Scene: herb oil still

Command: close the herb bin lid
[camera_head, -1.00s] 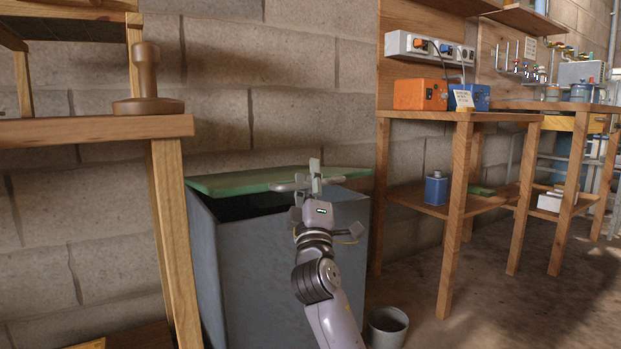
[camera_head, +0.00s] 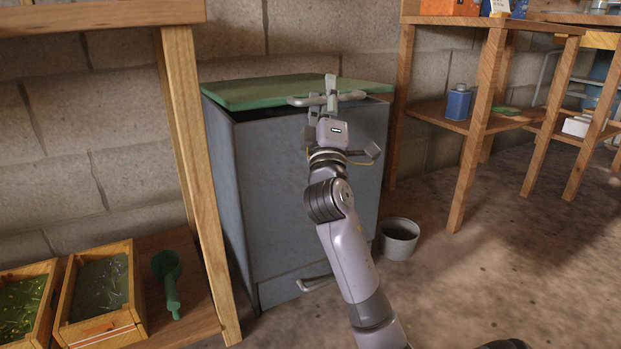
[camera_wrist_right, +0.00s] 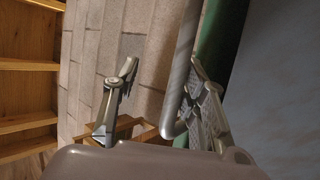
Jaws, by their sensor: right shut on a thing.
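The herb bin (camera_head: 285,190) is a grey-blue box against the block wall. Its green lid (camera_head: 270,91) lies almost level on top, with a thin dark gap under its front edge. The lid's grey bar handle (camera_head: 352,96) sticks out at the front; it also shows in the right wrist view (camera_wrist_right: 183,60). My right gripper (camera_head: 331,93) is at this handle and shut on it, its fingers on either side of the bar in the right wrist view (camera_wrist_right: 160,90). My left gripper is not in view.
A wooden table (camera_head: 195,170) stands close on the left, with herb trays (camera_head: 100,290) and a green scoop (camera_head: 168,280) on its low shelf. A grey bucket (camera_head: 398,240) stands at the bin's right. Wooden benches (camera_head: 485,120) are further right. The floor at front right is clear.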

